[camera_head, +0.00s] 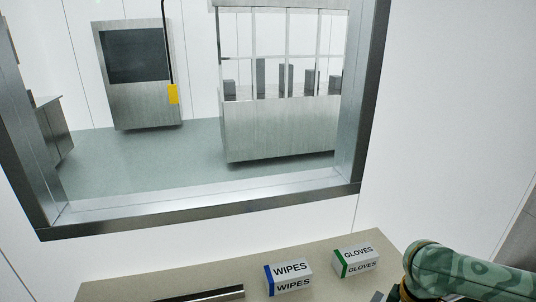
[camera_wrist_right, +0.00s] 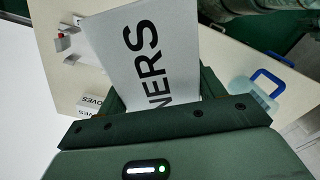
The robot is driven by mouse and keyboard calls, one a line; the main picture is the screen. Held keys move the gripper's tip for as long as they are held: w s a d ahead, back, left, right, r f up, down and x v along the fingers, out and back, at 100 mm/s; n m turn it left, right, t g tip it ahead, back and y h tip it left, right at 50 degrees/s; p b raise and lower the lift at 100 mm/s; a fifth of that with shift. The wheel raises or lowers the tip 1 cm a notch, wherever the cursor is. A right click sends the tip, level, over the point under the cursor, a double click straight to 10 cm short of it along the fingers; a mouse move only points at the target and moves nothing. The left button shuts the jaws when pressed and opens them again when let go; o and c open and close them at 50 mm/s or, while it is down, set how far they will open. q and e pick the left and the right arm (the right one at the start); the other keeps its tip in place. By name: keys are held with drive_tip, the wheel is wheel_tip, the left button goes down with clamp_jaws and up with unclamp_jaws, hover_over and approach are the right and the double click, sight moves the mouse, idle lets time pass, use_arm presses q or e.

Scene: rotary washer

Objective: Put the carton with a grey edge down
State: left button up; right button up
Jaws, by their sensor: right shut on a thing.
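A white carton (camera_wrist_right: 140,50) with large dark letters ending in "NERS" is in the right wrist view. My right gripper (camera_wrist_right: 162,98) is shut on it, with a green finger on each side of its lower part. The carton looks tilted in the picture and covers part of the counter behind it. I cannot clearly make out a grey edge on it. In the head view my right arm (camera_head: 465,272) is at the lower right; its gripper is mostly cut off by the bottom of the picture. My left gripper is in neither view.
The beige counter (camera_head: 225,270) holds a blue-edged WIPES carton (camera_head: 289,277) and a green-edged GLOVES carton (camera_head: 357,260). A dark metal strip (camera_head: 205,295) lies left of them. A translucent container (camera_wrist_right: 250,98) with a blue handle is in the wrist view. A window frame (camera_head: 210,208) stands behind.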

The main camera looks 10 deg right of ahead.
drive_tip(key=w+a+f+m+b, duration=0.1)
drive_tip(key=a+f+m+b, duration=0.6)
drive_tip(key=b, duration=1)
drive_tip(key=a+m, duration=0.1)
drive_tip(key=a, duration=0.2)
drive_tip(key=shift+w+a+f+b, duration=0.3)
drive_tip(key=shift+w+f+b, duration=0.05)
drive_tip(key=shift+w, duration=0.05)
